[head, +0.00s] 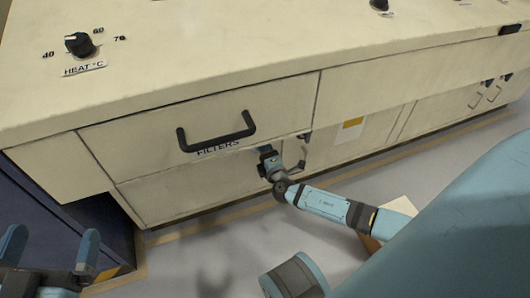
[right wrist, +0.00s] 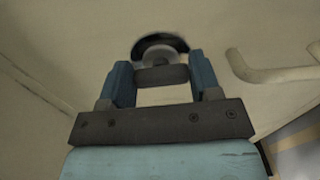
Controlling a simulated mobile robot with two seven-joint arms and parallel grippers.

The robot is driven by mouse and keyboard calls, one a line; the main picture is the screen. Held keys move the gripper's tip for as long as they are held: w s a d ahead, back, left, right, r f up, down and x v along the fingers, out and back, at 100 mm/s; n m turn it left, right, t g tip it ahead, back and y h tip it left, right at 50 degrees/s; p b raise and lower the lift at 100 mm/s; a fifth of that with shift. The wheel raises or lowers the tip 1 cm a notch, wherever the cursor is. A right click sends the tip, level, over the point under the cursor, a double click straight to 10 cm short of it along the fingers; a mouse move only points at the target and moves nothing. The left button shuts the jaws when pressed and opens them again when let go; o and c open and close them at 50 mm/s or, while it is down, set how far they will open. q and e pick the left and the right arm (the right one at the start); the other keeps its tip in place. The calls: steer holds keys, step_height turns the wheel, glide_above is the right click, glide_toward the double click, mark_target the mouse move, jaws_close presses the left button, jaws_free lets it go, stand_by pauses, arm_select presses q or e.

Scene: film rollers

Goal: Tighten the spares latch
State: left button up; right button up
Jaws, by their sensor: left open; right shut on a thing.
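A dark round knob with a pale centre (right wrist: 160,45), which looks like the latch, sits on the cream cabinet face in the right wrist view. My right gripper (right wrist: 161,74) is shut on its dark grip piece, with one blue finger on each side. In the head view my right gripper (head: 267,155) is at the lower drawer front (head: 180,187), below the right end of the FILTERS drawer; it hides the latch there. No spares label is readable. My left gripper (head: 50,242) is open and empty at the lower left, away from the cabinet.
The FILTERS drawer has a black bar handle (head: 216,134) above my right gripper. A pale handle (right wrist: 270,67) stands out close to the right of the knob. A HEAT dial (head: 79,44) is on the cabinet top. Grey floor (head: 210,250) lies clear in front.

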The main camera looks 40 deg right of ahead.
steer(key=o, duration=0.9)
arm_select(q)
steer(key=shift+r, duration=0.1)
steer(key=shift+d, duration=0.1)
arm_select(e)
steer(key=shift+s, duration=0.1)
arm_select(q)
steer(key=shift+s+d+f+n+g+y+p, duration=0.15)
steer(key=shift+s+d+n+g+p, duration=0.2)
steer(key=shift+n+p, duration=0.45)
steer(key=shift+s+d+f+n+g+y+p, duration=0.2)
steer(key=shift+s+n+p, duration=0.25)
steer(key=shift+p, duration=0.5)
arm_select(e)
steer(key=shift+v, duration=6.85)
arm_select(q)
steer(key=shift+w+a+r, duration=0.1)
arm_select(e)
steer(key=shift+a, duration=0.1)
